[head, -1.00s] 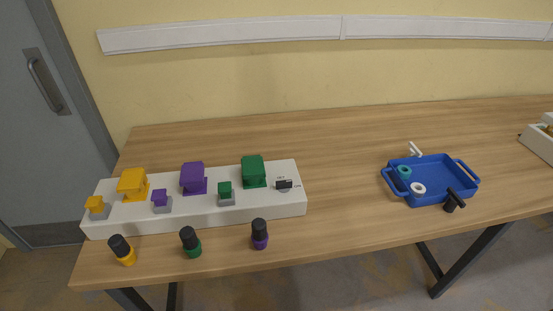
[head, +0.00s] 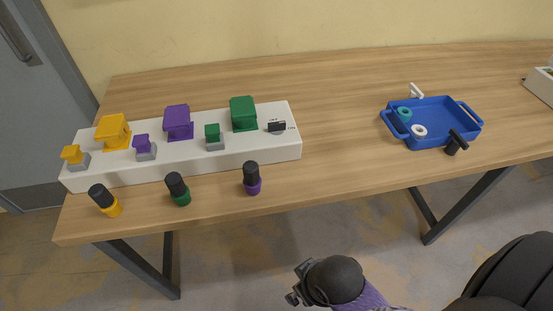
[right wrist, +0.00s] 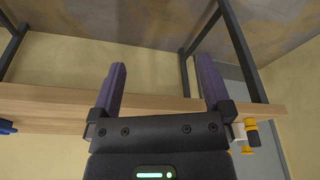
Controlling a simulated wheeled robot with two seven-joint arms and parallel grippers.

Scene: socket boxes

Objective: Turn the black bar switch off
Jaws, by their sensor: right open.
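The black bar switch (head: 277,127) sits on top of the long white box (head: 250,150), near its right end, with small labels beside it. The bar lies roughly level across the picture; the label text is too small to read. My right gripper (head: 298,284) is low in the head view, in front of the table edge and well apart from the box. In the right wrist view the right gripper (right wrist: 160,72) has its two fingers spread, with nothing between them. My left gripper is not in view.
Yellow, purple and green sockets stand on the white box. Several black-topped plugs, including a purple one (head: 252,180), stand along the table's front edge. A blue tray (head: 440,103) with rings is at right. The table (head: 340,110) between box and tray is clear.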

